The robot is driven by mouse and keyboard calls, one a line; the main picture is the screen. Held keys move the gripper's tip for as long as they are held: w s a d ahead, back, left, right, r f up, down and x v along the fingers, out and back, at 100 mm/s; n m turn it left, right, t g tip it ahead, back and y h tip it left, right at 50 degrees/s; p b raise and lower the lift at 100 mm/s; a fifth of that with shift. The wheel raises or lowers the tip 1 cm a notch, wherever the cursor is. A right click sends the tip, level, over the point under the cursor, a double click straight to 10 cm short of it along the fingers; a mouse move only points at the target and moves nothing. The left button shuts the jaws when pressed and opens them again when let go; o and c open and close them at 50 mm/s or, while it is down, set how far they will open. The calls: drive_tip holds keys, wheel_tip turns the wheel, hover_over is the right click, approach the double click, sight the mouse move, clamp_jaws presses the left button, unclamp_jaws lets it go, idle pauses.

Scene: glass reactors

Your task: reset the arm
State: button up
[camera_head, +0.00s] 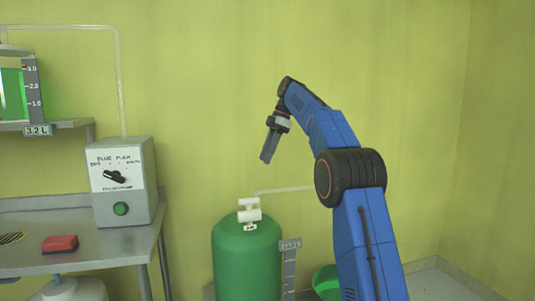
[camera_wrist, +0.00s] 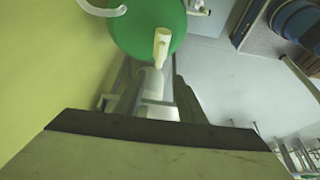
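My arm is raised and bent in the camera_head view. My gripper (camera_head: 269,148) hangs from its end and points down and slightly left, in front of the yellow-green wall. I see no object held. In the camera_wrist view the gripper's dark body fills the bottom.
A green tank (camera_head: 246,262) with a white valve (camera_head: 249,211) stands below; its top also shows in the wrist view (camera_wrist: 135,30). A control box (camera_head: 123,182) and a red block (camera_head: 60,244) sit on the metal table (camera_head: 100,250) at left. A green bowl (camera_head: 327,281) is at lower right.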

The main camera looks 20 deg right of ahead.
drive_tip(key=shift+d+r, duration=0.15)
drive_tip(key=shift+r, duration=0.2)
drive_tip(key=shift+s, duration=0.1)
drive_tip(key=s+a+f+m+t+h, duration=0.15)
drive_tip(key=s+m, duration=0.35)
drive_tip(key=s, duration=0.8)
drive_tip(key=s+a+f+m+t+h, duration=0.1)
drive_tip(key=s+f+m, duration=0.3)
drive_tip(key=s, duration=0.9)
drive_tip(key=s+d+f+m+t+h, duration=0.1)
drive_tip(key=s+f+m, duration=0.3)
drive_tip(key=s+f, duration=0.7)
drive_tip(key=s+d+f+m+t+h, duration=0.1)
drive_tip(key=s+f+m, duration=0.3)
drive_tip(key=s+f, duration=0.8)
drive_tip(key=s, duration=0.4)
drive_tip(key=shift+s+m, duration=0.25)
drive_tip(key=shift+m, duration=0.15)
